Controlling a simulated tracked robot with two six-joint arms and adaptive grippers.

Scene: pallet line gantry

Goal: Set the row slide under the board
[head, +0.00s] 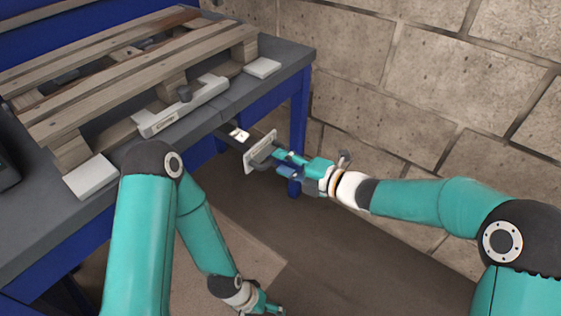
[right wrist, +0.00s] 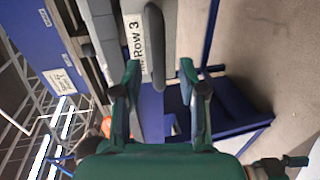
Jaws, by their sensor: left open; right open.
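The row slide shows as a pale front plate (head: 262,152) with a dark handle, sticking out from under the tabletop's right edge. In the right wrist view its plate (right wrist: 136,40) reads "Row 3". The dark handle (right wrist: 154,45) reaches between the fingers of my right gripper (right wrist: 160,67). My right gripper (head: 282,162) is open, with no clear contact on the handle. My left gripper (head: 272,308) is open, low at the bottom edge and away from the table. A wooden pallet (head: 130,78) with slatted boards lies on the table. Which board the task means is unclear.
The grey tabletop (head: 225,108) has a blue frame and a blue leg (head: 299,110) close to my right gripper. A light bar with a dark knob (head: 185,108) lies along the pallet. Pale blocks (head: 262,68) sit at its corners. A block wall stands right.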

